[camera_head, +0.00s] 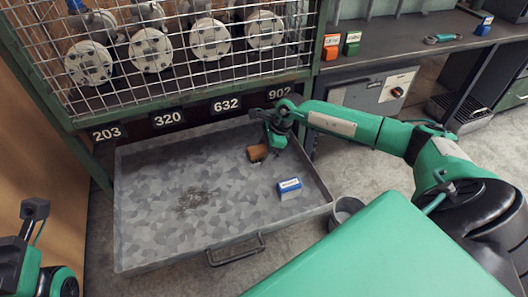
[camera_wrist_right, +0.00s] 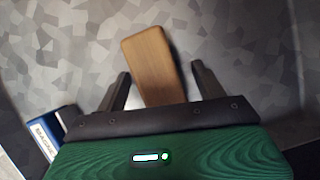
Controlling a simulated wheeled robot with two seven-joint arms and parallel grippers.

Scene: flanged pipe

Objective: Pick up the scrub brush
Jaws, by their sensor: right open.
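The scrub brush shows as a brown wooden block (camera_head: 257,152) lying in the grey metal tray (camera_head: 150,241), towards its back right. My right gripper (camera_head: 273,140) is over the tray at the brush. In the right wrist view the brush (camera_wrist_right: 150,62) reaches up between the two dark, spread fingers of the right gripper (camera_wrist_right: 161,82). The gripper is open, and gaps show beside the brush. The brush's near end is hidden behind the gripper body, and its bristles are not visible.
A blue and white box (camera_head: 289,189) lies in the tray to the right, near the brush. A wire-mesh cage (camera_head: 180,45) with flanged pipes stands behind the tray. A grey bucket (camera_head: 346,209) stands by the tray's right edge. The tray's left half is clear apart from dark debris (camera_head: 194,200).

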